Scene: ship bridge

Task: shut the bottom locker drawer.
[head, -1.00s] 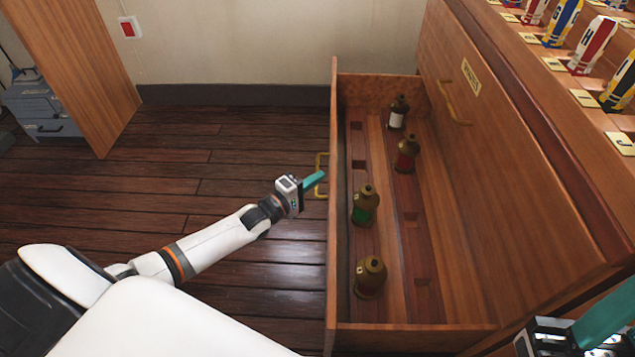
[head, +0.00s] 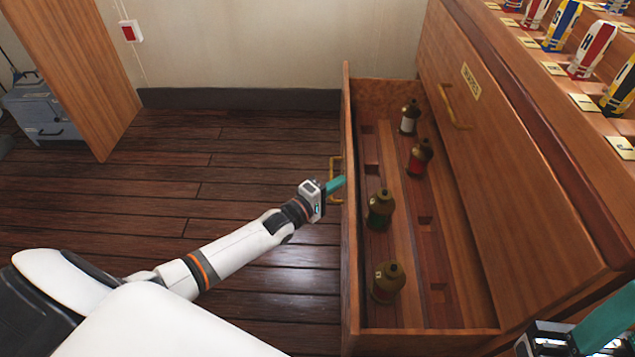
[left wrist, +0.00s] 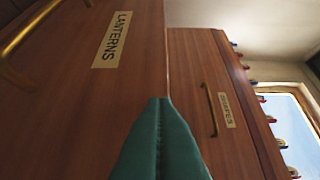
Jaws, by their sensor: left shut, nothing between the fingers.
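The bottom locker drawer (head: 348,250) is pulled out to the left of the wooden locker (head: 510,170) and holds several small lanterns (head: 379,209). Its front has a brass handle (head: 334,180) and, in the left wrist view, a LANTERNS label (left wrist: 113,40). My left gripper (head: 337,184) is shut and empty, its teal fingertips at the outer face of the drawer front beside the handle. Whether they touch is hard to tell. My right gripper (head: 603,320) is partly in view at the lower right corner, above the locker's near end; its jaw state is unclear.
The closed drawer above has a brass handle (head: 454,107) and a label. Rolled flags (head: 594,48) stand in the sloping locker top. A wooden panel (head: 75,70) and a grey box (head: 42,112) are at the left. The plank floor left of the drawer is clear.

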